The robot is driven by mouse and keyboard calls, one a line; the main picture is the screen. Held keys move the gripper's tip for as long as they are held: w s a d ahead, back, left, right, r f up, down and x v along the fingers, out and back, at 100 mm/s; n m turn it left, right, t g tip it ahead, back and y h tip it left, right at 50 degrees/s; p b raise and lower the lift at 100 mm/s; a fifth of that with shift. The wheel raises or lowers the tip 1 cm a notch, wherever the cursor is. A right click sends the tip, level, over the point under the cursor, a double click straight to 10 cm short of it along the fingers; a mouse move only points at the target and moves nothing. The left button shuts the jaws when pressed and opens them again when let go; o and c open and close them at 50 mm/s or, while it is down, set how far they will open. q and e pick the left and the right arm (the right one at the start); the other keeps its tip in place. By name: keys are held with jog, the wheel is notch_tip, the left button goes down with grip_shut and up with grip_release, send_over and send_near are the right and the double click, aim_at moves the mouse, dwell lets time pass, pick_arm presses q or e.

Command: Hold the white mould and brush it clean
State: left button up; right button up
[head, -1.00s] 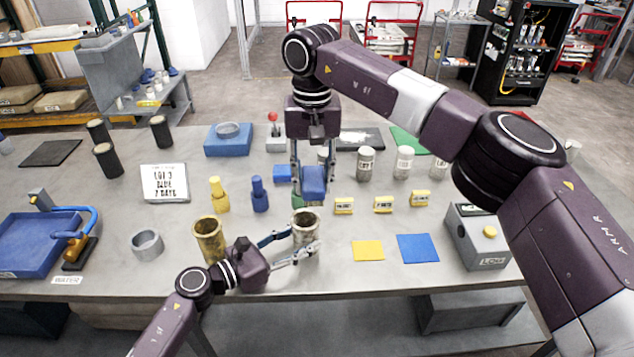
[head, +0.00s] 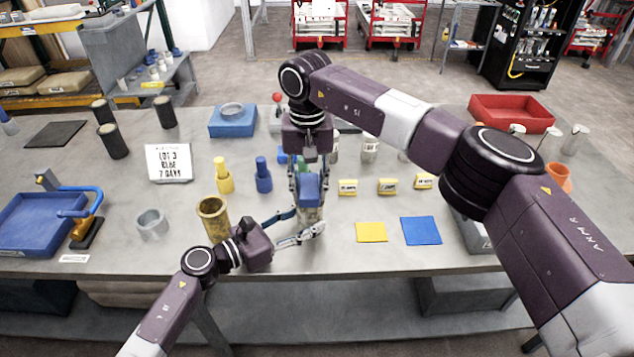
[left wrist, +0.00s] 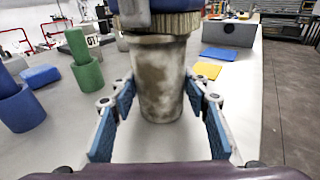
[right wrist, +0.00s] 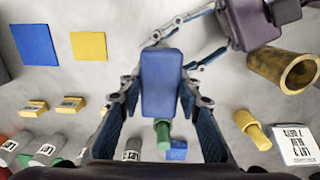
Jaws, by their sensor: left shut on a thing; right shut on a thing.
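The white mould (left wrist: 160,85) is an upright whitish cylinder with brown stains. My left gripper (head: 304,228) is shut on it, one finger on each side; the gripper also shows in the left wrist view (left wrist: 160,100). My right gripper (head: 309,190) points down above the mould, shut on a blue brush block (right wrist: 161,82). In the left wrist view a tan ribbed band (left wrist: 165,26), which looks like bristles, meets the mould's top. The mould's rim and inside are hidden. In the head view the right gripper covers much of the mould.
A stained yellow mould (head: 213,217) stands left of my left gripper. Yellow (head: 222,175) and blue (head: 263,175) bottle-like pieces stand behind. Yellow (head: 371,232) and blue (head: 421,231) squares lie to the right. A blue tray (head: 35,222) is far left.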

jog(key=shift+a, duration=0.95)
jog(key=shift+d, duration=1.9)
jog(key=shift+a, duration=1.9)
jog(key=shift+d, duration=1.85)
jog(key=shift+d+r, duration=0.1)
jog(key=shift+r, duration=4)
jog(key=shift+f, duration=0.25)
